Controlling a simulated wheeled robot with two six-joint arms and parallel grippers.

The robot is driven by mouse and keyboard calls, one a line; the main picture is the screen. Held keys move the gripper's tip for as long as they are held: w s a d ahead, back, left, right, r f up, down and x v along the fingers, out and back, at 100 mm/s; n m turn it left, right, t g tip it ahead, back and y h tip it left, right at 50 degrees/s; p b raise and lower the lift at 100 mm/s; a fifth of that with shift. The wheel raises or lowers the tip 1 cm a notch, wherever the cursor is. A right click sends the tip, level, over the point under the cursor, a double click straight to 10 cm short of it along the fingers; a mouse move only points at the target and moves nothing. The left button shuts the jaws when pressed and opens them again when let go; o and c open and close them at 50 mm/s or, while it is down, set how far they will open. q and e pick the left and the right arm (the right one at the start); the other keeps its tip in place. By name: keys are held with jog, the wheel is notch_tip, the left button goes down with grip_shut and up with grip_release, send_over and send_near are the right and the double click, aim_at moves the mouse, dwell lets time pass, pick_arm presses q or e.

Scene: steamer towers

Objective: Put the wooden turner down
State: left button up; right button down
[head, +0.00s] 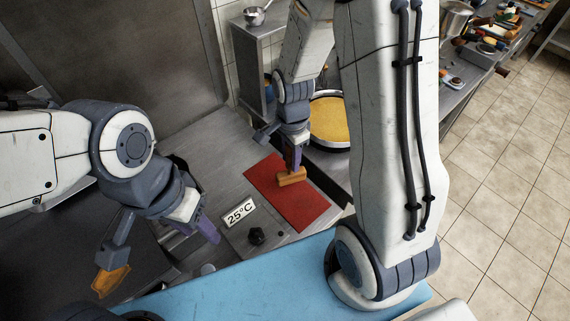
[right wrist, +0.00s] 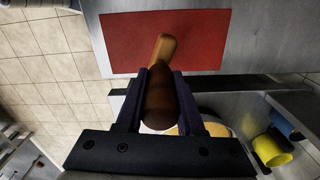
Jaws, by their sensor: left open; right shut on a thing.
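The wooden turner shows its light wooden end (head: 291,177) over the red mat (head: 306,210) in the head view. My right gripper (head: 292,160) points down above the mat, shut on the turner. In the right wrist view the dark brown handle (right wrist: 162,95) lies between the fingers of the right gripper (right wrist: 160,78), and the lighter end reaches over the red mat (right wrist: 200,45). I cannot tell whether the turner touches the mat. My left gripper (head: 207,230) is open and apart from the turner, to the left of the mat.
A round pan with a yellow layer (head: 330,122) is behind the mat. A 25°C sign (head: 239,212) and a black knob (head: 256,236) are left of it. An orange-brown piece (head: 110,281) lies at lower left. A blue surface (head: 250,280) runs along the front.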

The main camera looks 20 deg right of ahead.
aim_at(286, 170)
jog(key=shift+w+a+f, duration=0.4)
jog(key=shift+w+a, duration=0.1)
jog(key=shift+w, duration=0.05)
notch_tip(286, 170, down, 4)
jog(key=shift+r+p, duration=0.1)
jog(key=shift+p, duration=0.35)
jog(key=shift+f, duration=0.2)
jog(key=shift+f, duration=0.15)
jog(key=c, duration=0.5)
grip_release()
